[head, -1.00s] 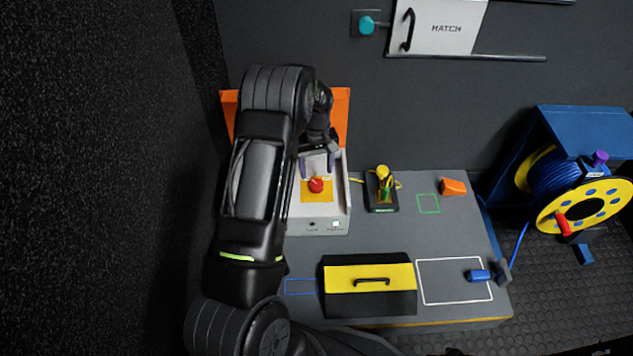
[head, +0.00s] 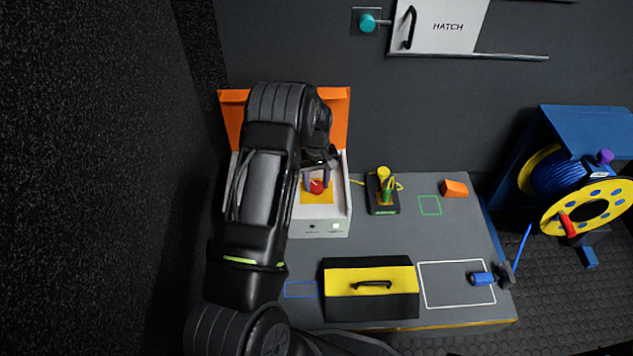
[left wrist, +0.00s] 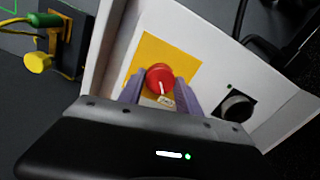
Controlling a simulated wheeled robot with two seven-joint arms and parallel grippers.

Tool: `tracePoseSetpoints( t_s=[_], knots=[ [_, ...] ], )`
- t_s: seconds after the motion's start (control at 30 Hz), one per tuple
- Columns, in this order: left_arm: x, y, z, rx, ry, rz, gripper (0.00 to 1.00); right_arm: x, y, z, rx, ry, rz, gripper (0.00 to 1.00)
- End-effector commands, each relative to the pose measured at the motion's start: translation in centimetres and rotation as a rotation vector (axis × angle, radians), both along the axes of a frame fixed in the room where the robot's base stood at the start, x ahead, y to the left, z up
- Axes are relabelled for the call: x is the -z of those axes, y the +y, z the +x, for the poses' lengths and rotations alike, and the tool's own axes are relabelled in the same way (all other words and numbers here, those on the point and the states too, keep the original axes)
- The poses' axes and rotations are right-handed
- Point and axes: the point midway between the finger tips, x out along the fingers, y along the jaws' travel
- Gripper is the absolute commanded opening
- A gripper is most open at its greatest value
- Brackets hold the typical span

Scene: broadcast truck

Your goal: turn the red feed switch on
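The red feed switch (head: 316,187) is a round red knob on a yellow plate (head: 325,198) inside a white box (head: 341,215) whose orange lid (head: 340,115) stands open. In the left wrist view the red knob (left wrist: 159,76) shows a white pointer mark beside a small label I cannot read. My left gripper (head: 318,179) is over the knob, its purple fingers on either side of it. In the left wrist view the left gripper's fingers (left wrist: 160,82) look slightly apart from the knob, with nothing gripped. My right gripper is out of view.
A round black part (left wrist: 236,106) sits on the panel beside the yellow plate. A black block with yellow and green connectors (head: 383,208) stands right of the box. A black-and-yellow case (head: 340,305) is in front. A blue cable reel (head: 550,180) stands far right.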

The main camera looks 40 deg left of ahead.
Motion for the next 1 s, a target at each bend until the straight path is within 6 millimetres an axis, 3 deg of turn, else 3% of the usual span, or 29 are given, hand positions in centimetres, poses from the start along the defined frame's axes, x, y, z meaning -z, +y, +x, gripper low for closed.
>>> tracePoseSetpoints(
  t_s=[0.47,1.0],
  knots=[
    [-0.01,0.0,0.0,0.0,0.0,0.0,0.01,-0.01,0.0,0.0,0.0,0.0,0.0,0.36],
    [-0.04,0.02,-0.01,0.101,0.0,0.0,0.0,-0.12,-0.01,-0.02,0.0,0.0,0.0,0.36]
  ],
)
